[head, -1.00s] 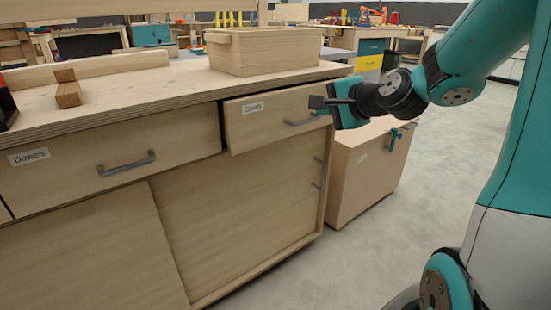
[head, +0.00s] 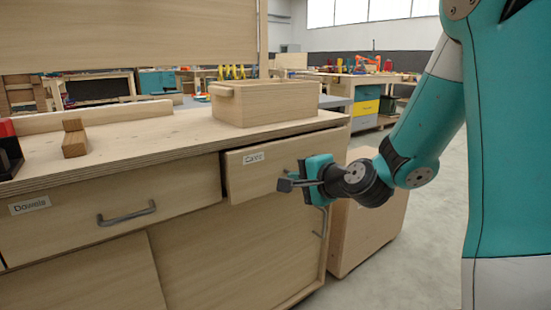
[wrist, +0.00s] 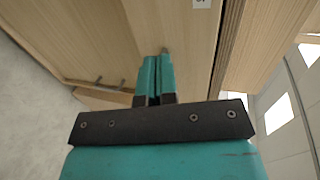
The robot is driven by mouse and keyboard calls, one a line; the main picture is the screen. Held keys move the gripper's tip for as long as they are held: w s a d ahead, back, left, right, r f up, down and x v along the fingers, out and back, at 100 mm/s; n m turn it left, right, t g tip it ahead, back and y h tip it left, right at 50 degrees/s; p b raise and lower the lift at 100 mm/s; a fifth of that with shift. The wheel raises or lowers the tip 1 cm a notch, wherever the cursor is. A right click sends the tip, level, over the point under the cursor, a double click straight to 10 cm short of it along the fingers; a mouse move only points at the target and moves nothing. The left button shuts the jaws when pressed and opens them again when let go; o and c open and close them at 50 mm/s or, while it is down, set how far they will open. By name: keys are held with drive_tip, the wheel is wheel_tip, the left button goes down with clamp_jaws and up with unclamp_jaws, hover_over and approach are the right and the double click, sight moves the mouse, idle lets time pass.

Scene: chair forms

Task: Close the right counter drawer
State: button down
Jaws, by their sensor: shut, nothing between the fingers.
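The right counter drawer (head: 252,170) stands partly out from the wooden counter (head: 130,150), with a dark gap along its left side. Its front has a small white label (head: 253,158); its handle is hidden behind my gripper. My gripper (head: 286,184) is shut and empty, in front of the right half of the drawer front. In the wrist view my shut fingers (wrist: 155,75) point at a pale wooden front, with part of a label (wrist: 202,3) at the top edge. I cannot tell whether the fingertips touch the wood.
The left drawer (head: 90,225), labelled Dowels, looks shut. A wooden box (head: 265,103) and a small wooden block (head: 75,140) stand on the counter top. A lower wooden cabinet (head: 368,225) stands to the right behind my arm. Grey floor (head: 425,250) is open at right.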

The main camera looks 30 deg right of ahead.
sight(269, 171)
drive_tip(key=p+x, duration=0.5)
drive_tip(key=r+p+x, duration=0.1)
drive_tip(key=p+x, duration=0.2)
drive_tip(key=shift+w, duration=0.35)
